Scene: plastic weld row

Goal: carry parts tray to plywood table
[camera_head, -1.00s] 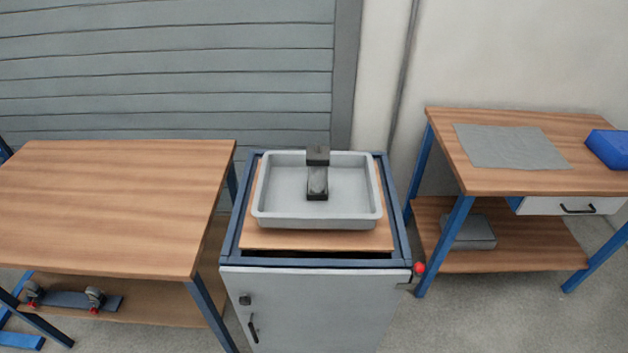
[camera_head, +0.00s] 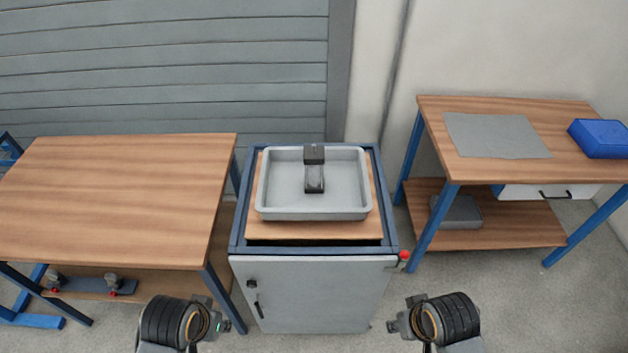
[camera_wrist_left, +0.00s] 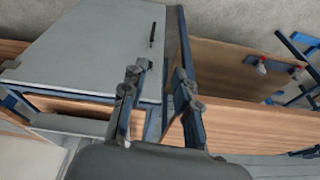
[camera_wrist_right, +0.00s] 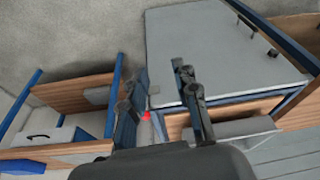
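The grey parts tray (camera_head: 270,212) sits level on a wooden board on top of a grey cabinet (camera_head: 310,290) with a blue frame. A dark block-shaped part (camera_head: 314,170) stands in the tray. A bare wood-topped table (camera_head: 110,200) is at the left; another wood-topped table (camera_head: 500,172) is at the right. I cannot tell which is the plywood one. My left gripper (camera_wrist_left: 160,75) and right gripper (camera_wrist_right: 157,82) are open and empty, their fingers apart. Both arms are low in front of the cabinet, one on each side, away from the tray.
The right table carries a grey mat (camera_head: 490,135) and a blue box (camera_head: 602,138), with a grey box (camera_head: 460,211) on its lower shelf. A red knob (camera_head: 404,255) sticks out at the cabinet's right corner. The left table's top is clear. Gaps separate the cabinet from both tables.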

